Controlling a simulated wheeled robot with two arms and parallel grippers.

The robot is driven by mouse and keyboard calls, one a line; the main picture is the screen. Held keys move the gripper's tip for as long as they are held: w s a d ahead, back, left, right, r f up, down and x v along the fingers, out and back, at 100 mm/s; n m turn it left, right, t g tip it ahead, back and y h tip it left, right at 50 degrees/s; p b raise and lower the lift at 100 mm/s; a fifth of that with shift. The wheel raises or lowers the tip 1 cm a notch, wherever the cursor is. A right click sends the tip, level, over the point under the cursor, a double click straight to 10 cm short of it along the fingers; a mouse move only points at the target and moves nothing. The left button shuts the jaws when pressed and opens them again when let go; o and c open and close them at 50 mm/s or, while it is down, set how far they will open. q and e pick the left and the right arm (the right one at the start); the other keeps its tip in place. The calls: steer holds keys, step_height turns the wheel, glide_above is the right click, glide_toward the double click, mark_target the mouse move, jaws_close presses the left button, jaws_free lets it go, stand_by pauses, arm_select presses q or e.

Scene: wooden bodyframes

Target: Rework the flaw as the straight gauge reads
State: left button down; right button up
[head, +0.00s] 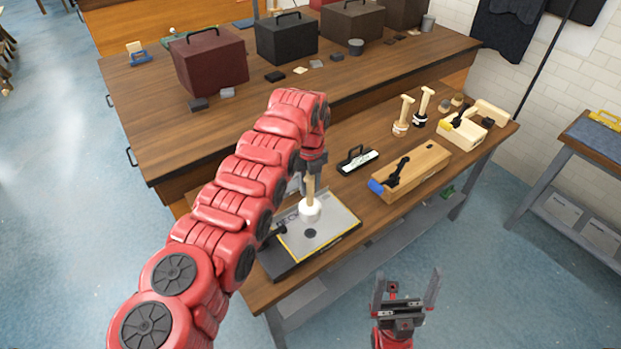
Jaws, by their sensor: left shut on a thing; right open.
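My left gripper (312,168) is shut on the wooden handle of a white-headed mallet (310,210). It holds the mallet upright, head down, over a grey panel (325,236) with a yellow and black edge. I cannot tell whether the head touches the panel. A dark round spot (311,233) shows on the panel, just in front of the head. A black-handled block with a pale, marked face (357,160), perhaps the straight gauge, stands behind the panel. My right gripper (407,280) is open and empty, in front of the bench.
A wooden box with a black tool and blue end (412,172) stands right of the panel. Two wooden-handled tools (403,115) (422,106) and a second wooden block (466,130) stand further right. Lidded boxes (209,62) stand on the bench behind.

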mark_target(310, 205)
stand_by(0.4)
arm_select(q)
step_height(310, 205, down, 10)
steer(key=b, duration=0.9)
steer(key=shift+r, duration=0.15)
steer(key=shift+r+p, duration=0.4)
steer(key=shift+r, duration=0.25)
step_height(310, 205, up, 8)
steer(key=shift+r+p, duration=0.15)
steer(key=shift+p, duration=0.7)
